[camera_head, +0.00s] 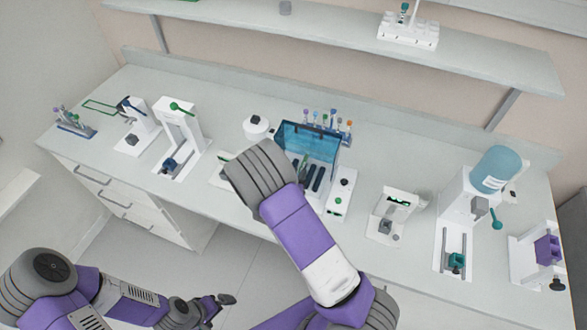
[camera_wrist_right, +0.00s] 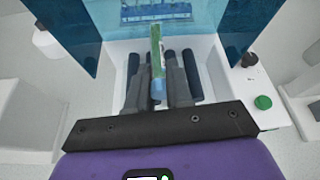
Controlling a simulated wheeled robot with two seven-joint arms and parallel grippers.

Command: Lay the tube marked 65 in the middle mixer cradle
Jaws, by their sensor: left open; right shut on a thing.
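My right gripper (camera_wrist_right: 158,78) is shut on a slim tube (camera_wrist_right: 156,50) with a green upper part and a light-blue end nearer the camera. I cannot read its marking. The tube is over the white mixer (camera_wrist_right: 208,70), in line with the middle between dark cradle bars (camera_wrist_right: 190,72); I cannot tell whether it touches the cradle. In the head view the mixer (camera_head: 337,200) has a transparent blue cover (camera_head: 308,138), and my right arm hides most of the gripper. My left gripper (camera_head: 222,299) is open and empty, low in front of the bench.
A rack of capped tubes (camera_head: 328,122) stands behind the mixer. A green button (camera_wrist_right: 263,102) and black knob (camera_wrist_right: 249,60) are on the mixer's right side. White devices stand left (camera_head: 180,140) and right (camera_head: 392,215). A blue bottle (camera_head: 497,170) stands far right.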

